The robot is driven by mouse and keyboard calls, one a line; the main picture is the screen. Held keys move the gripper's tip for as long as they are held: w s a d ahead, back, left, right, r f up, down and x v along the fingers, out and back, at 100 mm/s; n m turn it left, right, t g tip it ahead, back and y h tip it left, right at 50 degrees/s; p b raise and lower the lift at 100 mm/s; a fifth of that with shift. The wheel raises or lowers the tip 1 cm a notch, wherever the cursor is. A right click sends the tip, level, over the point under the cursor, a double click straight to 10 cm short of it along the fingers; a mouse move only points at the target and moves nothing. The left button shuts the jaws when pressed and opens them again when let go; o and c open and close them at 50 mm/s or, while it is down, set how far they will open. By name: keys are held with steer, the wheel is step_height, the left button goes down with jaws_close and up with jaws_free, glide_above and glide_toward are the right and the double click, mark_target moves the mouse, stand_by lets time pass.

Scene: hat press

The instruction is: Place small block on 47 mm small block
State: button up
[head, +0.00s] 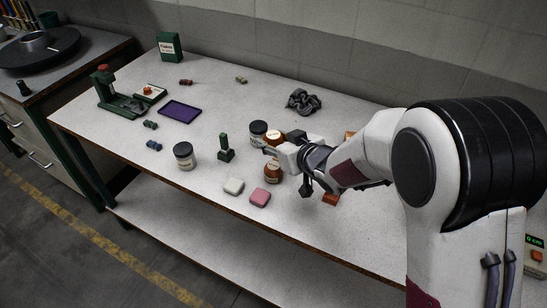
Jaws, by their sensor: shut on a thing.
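My gripper (305,184) is over the middle right of the table, seen small and partly behind my own wrist. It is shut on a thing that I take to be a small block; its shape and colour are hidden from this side. A white rounded block (233,186) and a pink rounded block (260,197) lie flat, close together, near the table's front edge. They are left of and nearer the front than my gripper. I cannot tell which block is the 47 mm one.
Close to my gripper stand a brown jar (273,174), a dark jar (258,133) and a green stamp-like tool (226,150). Another dark jar (184,156) stands further left. A purple tray (180,111), a green press (120,100) and dark crumpled pieces (303,101) lie further back. The front left is mostly clear.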

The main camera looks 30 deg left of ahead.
mark_target(274, 166)
steer(key=shift+f, duration=1.25)
steer(key=shift+f, duration=0.1)
steer(key=shift+f, duration=1.8)
steer(key=shift+f, duration=0.1)
steer(key=o, duration=1.1)
steer(key=shift+d+r, duration=0.1)
steer(key=shift+r, duration=0.1)
steer(key=shift+v, duration=5.9)
